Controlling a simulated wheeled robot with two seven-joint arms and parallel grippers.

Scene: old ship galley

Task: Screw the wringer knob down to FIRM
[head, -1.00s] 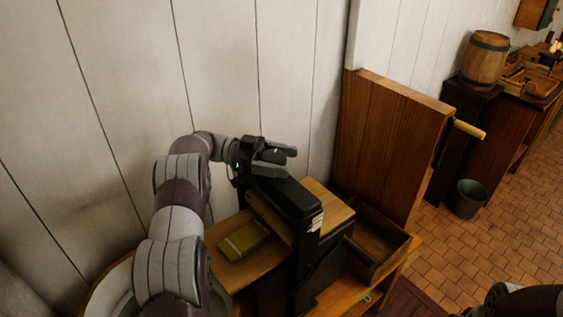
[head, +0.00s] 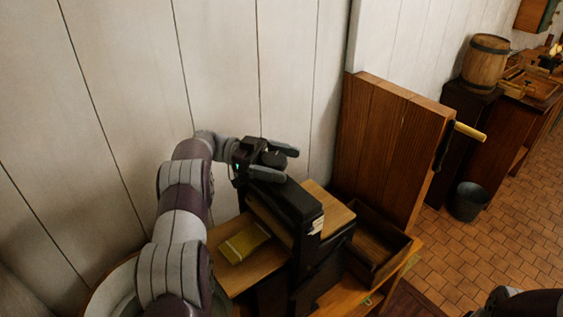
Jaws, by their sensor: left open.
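The wringer (head: 290,202) is a tall black frame on the wooden stand, with a small pale label on its near end. My left gripper (head: 274,159) is at the top of it, its two grey fingers apart. A dark rounded piece, probably the wringer knob (head: 272,158), shows between the fingers. I cannot tell whether the fingers touch it. The knob's lower part and any FIRM mark are hidden or too small to read. My right gripper is out of view.
A yellow block (head: 245,243) lies on the wooden board left of the wringer. An open wooden box (head: 378,240) is at its right. A tall wooden panel (head: 390,140) with a yellow-handled bar (head: 470,131) stands behind. A bucket (head: 468,201) is on the tiled floor.

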